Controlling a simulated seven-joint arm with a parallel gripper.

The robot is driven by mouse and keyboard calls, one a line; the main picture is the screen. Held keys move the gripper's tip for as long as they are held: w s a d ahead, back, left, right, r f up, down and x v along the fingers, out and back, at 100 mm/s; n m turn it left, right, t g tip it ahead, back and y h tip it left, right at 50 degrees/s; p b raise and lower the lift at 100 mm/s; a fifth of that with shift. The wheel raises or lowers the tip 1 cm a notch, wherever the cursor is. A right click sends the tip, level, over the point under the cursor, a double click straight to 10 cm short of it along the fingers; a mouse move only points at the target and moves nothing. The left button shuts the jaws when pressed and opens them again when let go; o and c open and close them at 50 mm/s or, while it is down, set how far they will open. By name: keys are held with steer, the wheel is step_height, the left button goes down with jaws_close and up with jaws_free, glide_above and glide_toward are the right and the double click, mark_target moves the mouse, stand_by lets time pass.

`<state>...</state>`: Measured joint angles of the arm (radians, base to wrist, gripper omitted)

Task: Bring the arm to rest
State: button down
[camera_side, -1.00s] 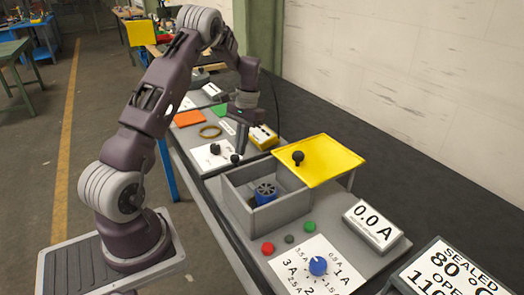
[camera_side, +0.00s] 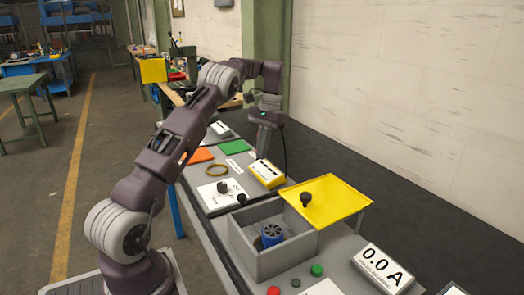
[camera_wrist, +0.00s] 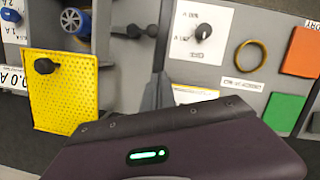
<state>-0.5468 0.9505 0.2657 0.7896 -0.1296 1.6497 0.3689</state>
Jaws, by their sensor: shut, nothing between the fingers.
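My gripper (camera_side: 262,156) hangs pointing down over the bench in the side view, beside the yellow box with a white label (camera_side: 268,173). Its fingers are together and hold nothing. In the wrist view the narrow fingers of my gripper (camera_wrist: 158,85) show above the dark purple wrist housing. The gripper appears clear of the things on the bench.
The grey open box (camera_side: 243,240) holds a blue motor (camera_side: 271,235). A yellow lid with a black knob (camera_side: 335,199) stands beside it. A white dial panel (camera_side: 218,194), a brass ring (camera_side: 217,170), orange (camera_side: 198,155) and green (camera_side: 234,147) pads lie farther back.

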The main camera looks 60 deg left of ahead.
stand_by(0.3)
steer(key=s+d+r+m+t+y, duration=0.1)
steer(key=s+d+r+t, duration=0.15)
steer(key=d+r, duration=0.6)
steer(key=s+d+r+t, duration=0.1)
steer(key=s+d+r, duration=0.2)
steer(key=d+r, duration=0.5)
steer(key=s+d+f+m+t, duration=0.1)
steer(key=s+d+f+t, duration=0.1)
steer(key=s+d, duration=0.5)
steer(key=s+d+f+m+t, duration=0.2)
steer(key=s+d, duration=0.5)
steer(key=s, duration=0.6)
steer(key=shift+s+d+f+t, duration=0.2)
steer(key=shift+f+t, duration=0.15)
steer(key=shift+f, duration=0.5)
steer(key=shift+a, duration=0.1)
